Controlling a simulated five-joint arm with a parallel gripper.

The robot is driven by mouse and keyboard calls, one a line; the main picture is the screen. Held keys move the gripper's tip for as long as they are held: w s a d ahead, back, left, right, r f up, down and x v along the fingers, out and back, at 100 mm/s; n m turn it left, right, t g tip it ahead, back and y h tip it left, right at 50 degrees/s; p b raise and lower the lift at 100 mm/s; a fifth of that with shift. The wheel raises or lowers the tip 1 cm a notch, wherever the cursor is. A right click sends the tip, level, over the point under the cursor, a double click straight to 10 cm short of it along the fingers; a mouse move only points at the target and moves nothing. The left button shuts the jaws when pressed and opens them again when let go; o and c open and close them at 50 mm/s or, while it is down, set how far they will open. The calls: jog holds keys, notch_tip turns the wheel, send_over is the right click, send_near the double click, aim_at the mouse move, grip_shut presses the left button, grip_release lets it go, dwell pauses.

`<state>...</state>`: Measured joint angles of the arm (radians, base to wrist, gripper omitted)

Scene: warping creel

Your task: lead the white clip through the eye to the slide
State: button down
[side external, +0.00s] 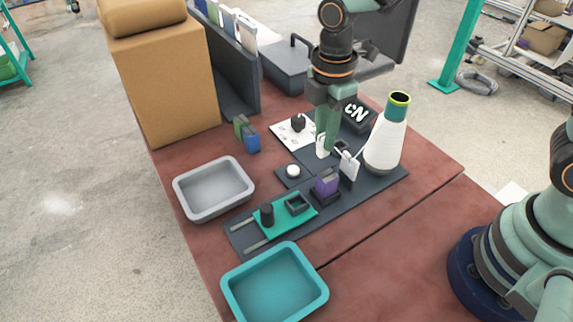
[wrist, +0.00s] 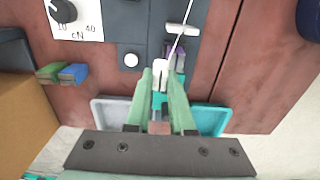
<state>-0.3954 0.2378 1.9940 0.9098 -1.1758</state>
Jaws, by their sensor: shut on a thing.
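My gripper (side external: 325,146) points down with its green fingers shut on the white clip (side external: 321,151). The clip also shows between the fingertips in the wrist view (wrist: 160,70). The white plate that looks like the eye (side external: 349,166) stands upright just right of the clip, apart from it; its hole is too small to make out. A thin thread (wrist: 176,45) runs past the white plate (wrist: 181,30) near the clip; I cannot tell whether it passes through. The teal slide (side external: 282,218), with a black post and square socket, lies at the front left of the dark board.
A white yarn cone (side external: 384,145) stands right of the eye. A purple block (side external: 326,182) sits between the eye and slide. A white button (side external: 293,170), dial plate (side external: 285,134), grey tray (side external: 214,212) and teal tray (side external: 226,290) surround the board.

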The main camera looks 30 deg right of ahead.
jog(key=s+a, duration=0.2)
jog(key=a, duration=0.5)
jog(key=shift+s+a, duration=0.35)
jog(key=shift+s, duration=0.05)
jog(key=shift+f, duration=0.1)
dwell(0.4)
jog(key=shift+f, duration=2.5)
jog(key=shift+f, duration=1.35)
jog(key=shift+c, duration=2.3)
grip_release()
jog(key=shift+r, duration=0.1)
notch_tip(320, 180, up, 7)
